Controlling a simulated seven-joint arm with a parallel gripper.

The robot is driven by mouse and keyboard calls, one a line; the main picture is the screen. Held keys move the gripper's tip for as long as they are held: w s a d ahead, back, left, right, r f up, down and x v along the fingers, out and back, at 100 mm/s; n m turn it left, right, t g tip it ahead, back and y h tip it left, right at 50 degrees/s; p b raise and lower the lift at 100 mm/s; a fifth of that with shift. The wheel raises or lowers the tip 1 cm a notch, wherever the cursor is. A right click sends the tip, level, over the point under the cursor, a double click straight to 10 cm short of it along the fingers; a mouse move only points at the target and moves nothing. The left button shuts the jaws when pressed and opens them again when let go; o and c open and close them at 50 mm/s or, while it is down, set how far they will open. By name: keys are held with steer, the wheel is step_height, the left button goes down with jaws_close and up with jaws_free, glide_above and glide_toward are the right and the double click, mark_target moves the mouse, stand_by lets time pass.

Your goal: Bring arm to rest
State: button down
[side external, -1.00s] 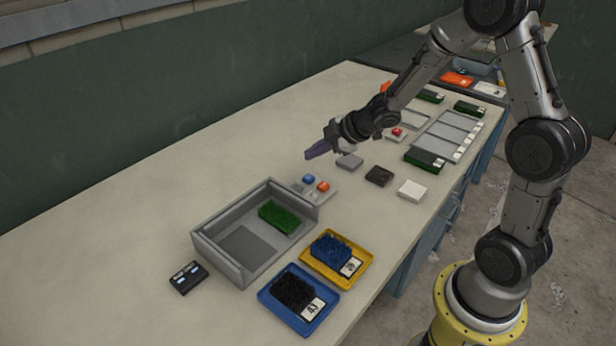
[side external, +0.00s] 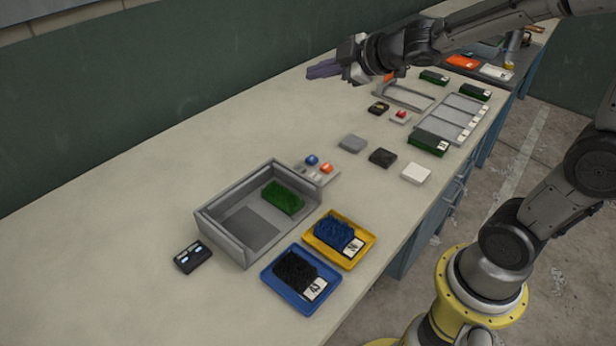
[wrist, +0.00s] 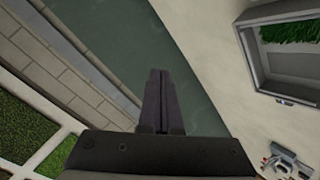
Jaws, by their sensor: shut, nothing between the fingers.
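My gripper (side external: 324,69) is raised above the back part of the bench, well apart from everything on it. Its purple-grey fingers are closed together with nothing between them, as the wrist view (wrist: 162,100) also shows. The grey inspection box (side external: 208,231) stands at the bench's middle with a green turf piece (side external: 283,197) inside; part of the box shows in the wrist view (wrist: 249,45). A blue tray (side external: 268,279) holds a black turf piece (side external: 294,271). A yellow tray (side external: 369,247) holds a blue turf piece (side external: 334,232).
A button panel (side external: 318,172) adjoins the box. A small black display (side external: 193,257) lies left of it. Grey, black and white blocks (side external: 416,173) lie toward the right, near a slotted rack (side external: 458,117) and dark green pieces (side external: 429,143). The bench's left stretch is clear.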

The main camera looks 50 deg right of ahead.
steer(key=s+r+m+h, duration=0.2)
steer(key=s+r+m, duration=0.25)
steer(key=s, duration=0.25)
steer(key=s+a+f+m+g, duration=0.1)
steer(key=s+f+m+g, duration=0.1)
steer(key=s, duration=0.8)
steer(key=s+a+f+m+g+y, duration=0.1)
steer(key=s+a+f+m+g, duration=0.1)
steer(key=s+f, duration=0.5)
steer(key=s+m+g, duration=0.1)
steer(key=s+g, duration=0.1)
steer(key=shift+s+a+f+g+y, duration=0.2)
steer(key=shift+s+g+y, duration=0.1)
steer(key=shift+s+g, duration=0.1)
steer(key=shift+m, duration=0.25)
